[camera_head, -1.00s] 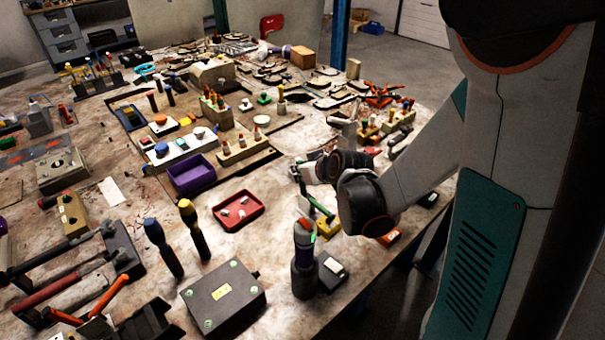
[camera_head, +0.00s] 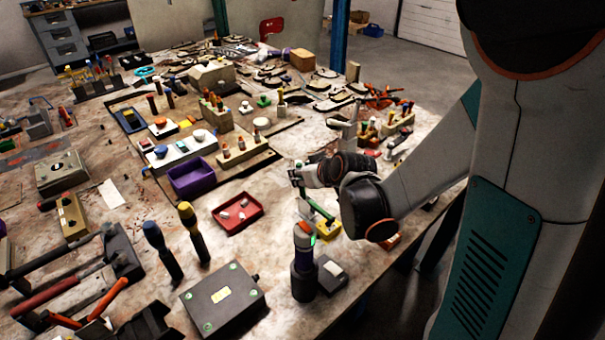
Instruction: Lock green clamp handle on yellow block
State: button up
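The green clamp handle (camera_head: 317,206) slopes from upper left down to the yellow block (camera_head: 328,229), which sits on the table near its right edge. The handle is raised at its far end. My gripper (camera_head: 297,177) is at the handle's upper left end, close to it or touching it. The fingers are small and partly hidden by my wrist, so whether they are open or shut is unclear. My arm comes in from the right, and its dark wrist joint stands just right of the block.
A red tray (camera_head: 238,213) and a purple bin (camera_head: 192,177) lie to the left. Bare table lies between tray and block.

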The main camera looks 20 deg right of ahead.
jog(key=a+v, duration=0.1)
jog(key=v, duration=0.5)
jog(key=shift+s+d, duration=0.2)
jog(key=shift+d, duration=0.3)
jog(key=shift+r, duration=0.1)
